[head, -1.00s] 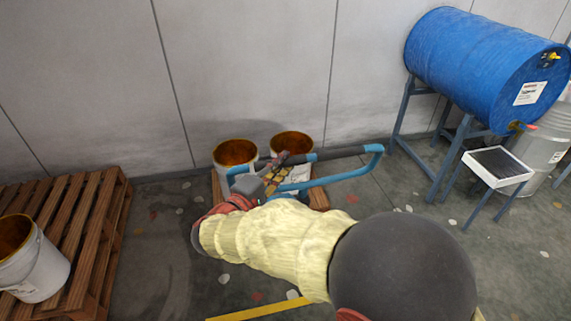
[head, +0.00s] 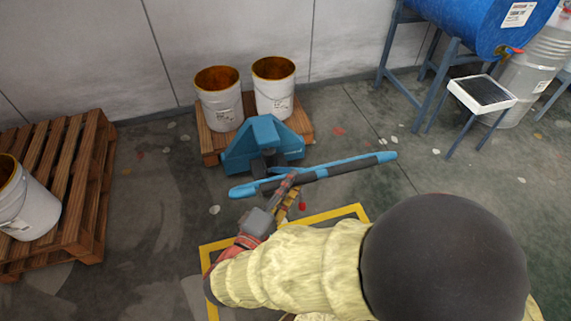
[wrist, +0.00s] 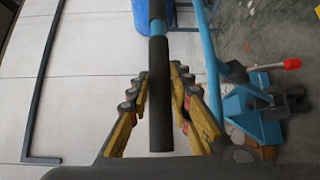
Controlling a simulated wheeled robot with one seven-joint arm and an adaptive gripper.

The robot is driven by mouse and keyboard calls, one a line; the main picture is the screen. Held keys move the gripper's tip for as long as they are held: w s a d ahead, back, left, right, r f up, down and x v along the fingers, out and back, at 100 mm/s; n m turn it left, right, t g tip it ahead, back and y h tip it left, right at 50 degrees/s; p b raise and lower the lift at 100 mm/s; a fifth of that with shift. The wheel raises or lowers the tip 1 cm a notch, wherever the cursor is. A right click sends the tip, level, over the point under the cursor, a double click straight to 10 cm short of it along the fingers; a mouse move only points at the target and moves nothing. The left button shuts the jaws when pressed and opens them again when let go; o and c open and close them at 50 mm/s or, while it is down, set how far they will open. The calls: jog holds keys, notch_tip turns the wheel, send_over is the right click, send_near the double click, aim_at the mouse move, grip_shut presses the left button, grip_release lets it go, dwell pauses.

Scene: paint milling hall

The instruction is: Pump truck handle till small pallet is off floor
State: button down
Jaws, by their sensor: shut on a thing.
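The blue pallet truck (head: 263,143) stands in front of the small pallet (head: 212,146), which bears two white buckets with orange-brown rims, the left bucket (head: 219,100) and the right bucket (head: 273,90). The truck handle (head: 345,167) is tilted low towards me, its dark grip lying across the picture. My gripper (head: 284,193) is shut on the handle's dark grip; in the wrist view the grip (wrist: 160,90) runs between my fingers. The forks are hidden, and the gap under the pallet cannot be made out.
A large wooden pallet (head: 97,170) with a white bucket (head: 28,200) is at the left. A blue drum (head: 480,22) on a stand and a small tray stand (head: 482,92) are at the right. Yellow floor marking (head: 335,213) lies under my arm.

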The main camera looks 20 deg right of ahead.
jog(key=shift+s+f, duration=0.45)
jog(key=shift+s, duration=0.2)
jog(key=c, duration=1.6)
grip_release()
jog(key=shift+c, duration=0.2)
jog(key=v, duration=1.2)
jog(key=shift+r, duration=0.1)
